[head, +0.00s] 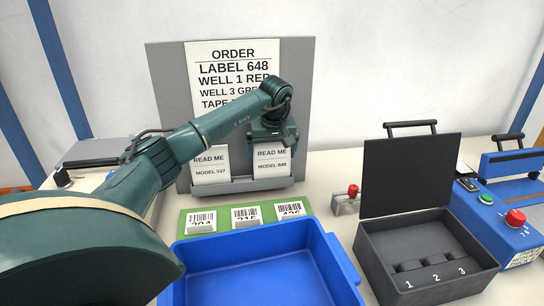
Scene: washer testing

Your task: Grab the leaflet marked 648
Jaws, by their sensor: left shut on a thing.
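The leaflet marked 648 (270,164) reads "READ ME MODEL 648". It stands upright in the right part of the grey holder (240,189) below the order board. My left gripper (272,141) comes down from above at its top edge and is shut on it. The fingertips are largely hidden by the gripper body. The leaflet marked 537 (210,168) stands to its left in the same holder, apart from the gripper. My right gripper is not in view.
A blue bin (256,249) stands in front, with a green label mat (197,232) behind it. An open black case (425,278) with numbered wells stands at right, next to a red-handled stamp (352,190). A blue machine (500,215) with a red button is at far right.

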